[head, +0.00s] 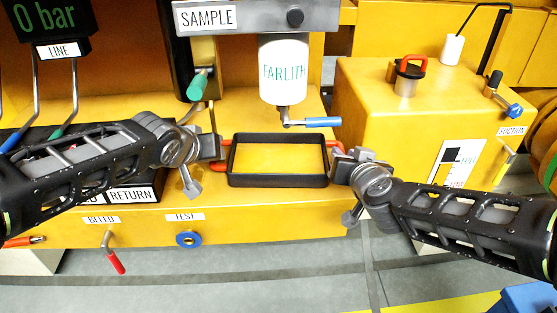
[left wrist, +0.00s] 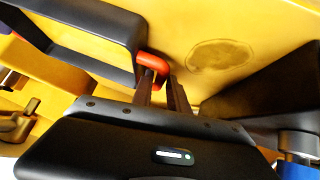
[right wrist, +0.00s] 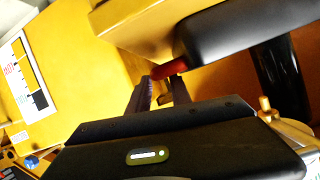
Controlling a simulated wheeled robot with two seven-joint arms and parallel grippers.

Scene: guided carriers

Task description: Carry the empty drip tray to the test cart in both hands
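The drip tray (head: 278,182) is a shallow rectangle with black walls, lying level on the yellow bench ledge under the sample bottle. Its inside shows plain yellow, with nothing in it. A red handle stands out at each short end. My left gripper (head: 218,150) is at the left handle; in the left wrist view the red handle (left wrist: 152,62) lies at the fingertips, with a gap between the fingers. My right gripper (head: 338,165) is at the right end; in the right wrist view the red handle (right wrist: 170,69) lies at the parted fingertips. The arm hides part of this handle.
The white FARLITH bottle (head: 284,72) with a blue-levered tap (head: 320,122) hangs just above the tray's back edge. A yellow cabinet (head: 400,130) with a red-handled plug (head: 410,68) stands at right. Grey floor lies in front; a blue object (head: 525,298) shows at lower right.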

